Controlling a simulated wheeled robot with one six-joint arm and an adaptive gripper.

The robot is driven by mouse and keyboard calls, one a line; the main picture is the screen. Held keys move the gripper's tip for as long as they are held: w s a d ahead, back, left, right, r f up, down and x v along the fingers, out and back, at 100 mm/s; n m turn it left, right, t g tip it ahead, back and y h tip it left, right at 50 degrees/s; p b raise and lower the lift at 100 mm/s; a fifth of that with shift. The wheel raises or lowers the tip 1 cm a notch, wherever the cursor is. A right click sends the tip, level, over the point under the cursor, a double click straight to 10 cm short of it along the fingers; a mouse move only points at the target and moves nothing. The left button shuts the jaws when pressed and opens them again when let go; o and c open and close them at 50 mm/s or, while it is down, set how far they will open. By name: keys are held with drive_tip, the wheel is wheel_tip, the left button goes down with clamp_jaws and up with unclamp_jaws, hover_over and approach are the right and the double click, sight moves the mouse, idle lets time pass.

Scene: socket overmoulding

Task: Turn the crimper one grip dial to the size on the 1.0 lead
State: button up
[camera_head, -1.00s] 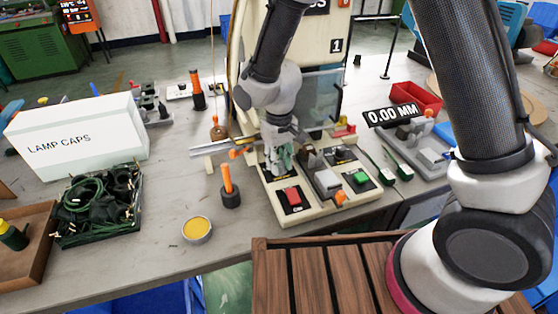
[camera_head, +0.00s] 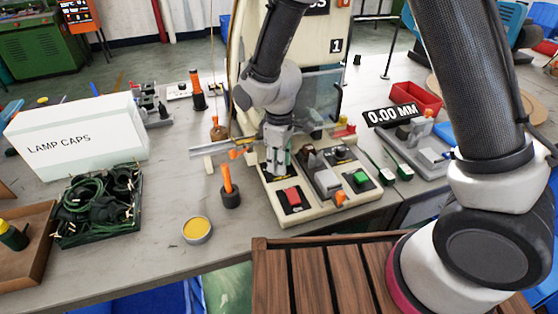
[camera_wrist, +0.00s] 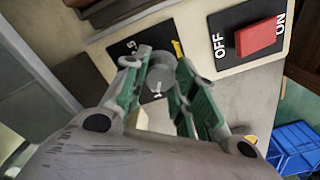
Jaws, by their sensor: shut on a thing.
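The crimper (camera_head: 322,210) is the cream machine with a dark head panel marked 1 on the bench. Its grey round dial (camera_wrist: 158,74) sits on a black plate in the wrist view, with a white mark on its face. A white number, partly readable as 5, and a yellow mark show beside the dial. My gripper (camera_wrist: 157,82) has its green fingers shut on the dial from both sides. In the head view my gripper (camera_head: 278,170) hides the dial.
A red OFF/ON switch (camera_wrist: 258,38) is close to the dial plate. A green button (camera_head: 361,178) is farther right. An orange-handled tool (camera_head: 229,185) and a yellow tin (camera_head: 197,229) stand left. A LAMP CAPS box (camera_head: 75,140) is far left.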

idle(0.4)
drive_tip(key=o, duration=1)
drive_tip(key=shift+o, duration=0.2)
wheel_tip(320, 180, up, 12)
